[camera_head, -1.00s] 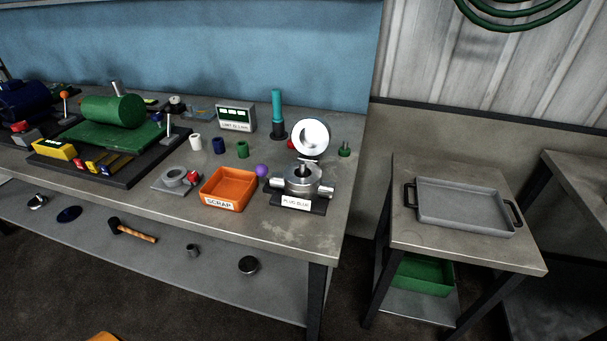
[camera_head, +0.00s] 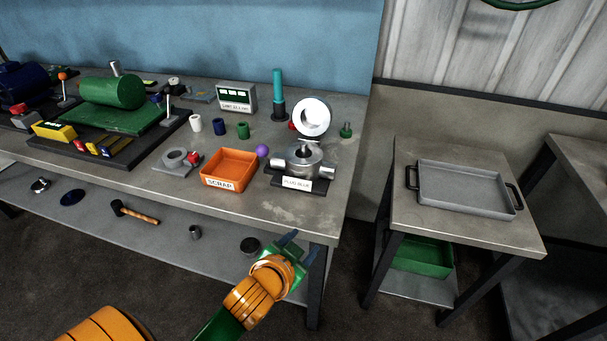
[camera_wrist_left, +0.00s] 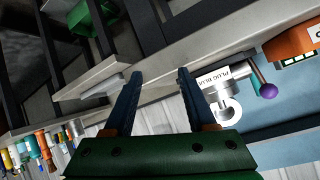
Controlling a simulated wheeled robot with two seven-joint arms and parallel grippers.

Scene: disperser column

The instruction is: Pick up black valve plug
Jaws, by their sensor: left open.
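No plug I can surely call the black valve plug shows. A silver valve body (camera_head: 303,160) with a side port at each end sits on a dark base labelled "PLUG BLUE" (camera_head: 297,184). Its label also shows in the left wrist view (camera_wrist_left: 211,77). My left gripper (camera_head: 300,247) is open and empty, in front of the bench's front right corner. Its two dark fingers (camera_wrist_left: 158,74) are apart in the left wrist view. My right gripper is not in view.
A grey tray (camera_head: 466,188) lies on the side table. The bench's front right top is clear.

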